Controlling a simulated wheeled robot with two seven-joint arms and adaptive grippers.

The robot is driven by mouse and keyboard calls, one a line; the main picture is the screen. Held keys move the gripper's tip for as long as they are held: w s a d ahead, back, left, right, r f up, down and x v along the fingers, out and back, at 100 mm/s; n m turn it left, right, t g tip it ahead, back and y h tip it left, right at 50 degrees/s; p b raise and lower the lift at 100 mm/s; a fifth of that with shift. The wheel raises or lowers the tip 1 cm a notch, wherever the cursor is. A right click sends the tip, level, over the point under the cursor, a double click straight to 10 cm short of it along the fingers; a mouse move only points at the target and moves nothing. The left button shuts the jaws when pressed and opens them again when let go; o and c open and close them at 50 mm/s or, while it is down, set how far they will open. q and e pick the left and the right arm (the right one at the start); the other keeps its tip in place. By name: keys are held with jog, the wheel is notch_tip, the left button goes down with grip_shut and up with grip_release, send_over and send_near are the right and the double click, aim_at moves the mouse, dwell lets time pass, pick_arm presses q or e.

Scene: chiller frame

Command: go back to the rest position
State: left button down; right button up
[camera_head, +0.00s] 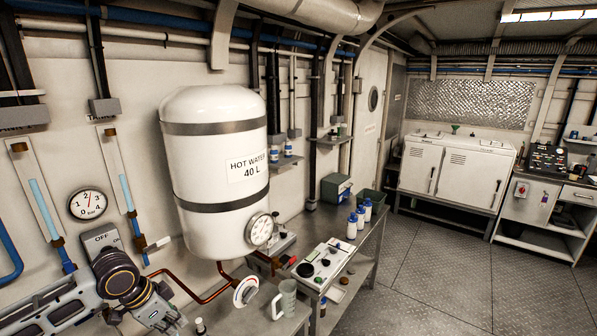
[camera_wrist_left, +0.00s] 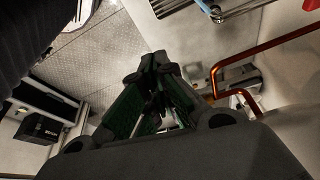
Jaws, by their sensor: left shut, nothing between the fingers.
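My left gripper (camera_head: 172,318) is at the lower left of the head view, in front of the wall below the white hot water tank (camera_head: 212,150). In the left wrist view the gripper (camera_wrist_left: 160,62) points away from the camera, its fingers together with nothing between them. My right gripper is in neither view.
A copper pipe (camera_head: 205,297) runs below the tank, close to the gripper. Open floor (camera_head: 450,262) lies farther right.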

pick_arm(q)
jog(key=s+d+f+n+t, duration=0.1)
jog(key=s+d+f+n, duration=0.1)
jog(key=s+d+f, duration=0.95)
jog(key=shift+s+a+f+n+y, duration=0.7)
jog(key=shift+s+a+n+y, duration=0.65)
jog(key=shift+s+n, duration=1.4)
notch_tip(320, 180, down, 35)
jog(key=s+g+b, duration=0.2)
jog(key=s, duration=0.1)
jog(key=s+a+f+b, duration=0.1)
jog(key=s+a+f, duration=0.1)
jog(key=s+f, duration=0.9)
jog(key=s+a+f+b, duration=0.1)
jog(key=s+a+f, duration=0.1)
jog(key=s+f, duration=0.9)
jog(key=shift+s+a+m+g, duration=0.15)
jog(key=shift+s+m+g, duration=0.05)
jog(key=shift+m+g, duration=0.25)
